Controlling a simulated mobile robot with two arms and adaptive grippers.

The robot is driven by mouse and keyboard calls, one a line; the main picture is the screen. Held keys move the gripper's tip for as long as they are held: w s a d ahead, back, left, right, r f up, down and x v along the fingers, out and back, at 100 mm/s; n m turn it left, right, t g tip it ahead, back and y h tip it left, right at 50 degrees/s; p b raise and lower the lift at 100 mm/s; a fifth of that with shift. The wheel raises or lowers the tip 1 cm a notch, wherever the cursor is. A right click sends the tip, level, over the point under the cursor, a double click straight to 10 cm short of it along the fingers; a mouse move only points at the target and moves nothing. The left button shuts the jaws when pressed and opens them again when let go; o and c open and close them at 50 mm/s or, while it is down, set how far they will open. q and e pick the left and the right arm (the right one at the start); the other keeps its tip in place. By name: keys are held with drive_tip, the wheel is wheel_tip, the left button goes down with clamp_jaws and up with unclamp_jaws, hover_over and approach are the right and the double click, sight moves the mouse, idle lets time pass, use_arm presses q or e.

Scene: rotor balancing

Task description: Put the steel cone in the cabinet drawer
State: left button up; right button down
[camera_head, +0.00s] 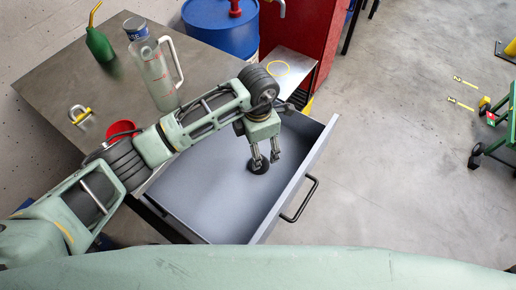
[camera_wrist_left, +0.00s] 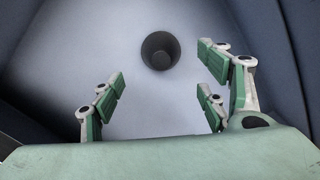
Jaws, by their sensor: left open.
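The cabinet drawer (camera_head: 215,205) is pulled out, with a grey-blue inside and a black handle. A small dark round piece, which looks like the steel cone (camera_head: 259,166), is inside the drawer. In the left wrist view the cone (camera_wrist_left: 160,50) stands on the pale drawer floor, its dark round end facing the camera. My left gripper (camera_head: 266,158) points down into the drawer, right by the cone. In the left wrist view its fingers (camera_wrist_left: 161,85) are spread, with the cone apart from them, just beyond the fingertips. My right gripper is not in view.
The cabinet top (camera_head: 65,80) carries a green bottle (camera_head: 99,44), a clear jug (camera_head: 158,75), a padlock (camera_head: 80,115) and a red cup (camera_head: 121,130). A blue drum (camera_head: 220,28) and a red cabinet (camera_head: 300,38) stand behind.

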use_arm(q)
wheel_tip(320, 180, up, 4)
drive_tip(key=shift+r+p, duration=0.1)
drive_tip(key=shift+p, duration=0.65)
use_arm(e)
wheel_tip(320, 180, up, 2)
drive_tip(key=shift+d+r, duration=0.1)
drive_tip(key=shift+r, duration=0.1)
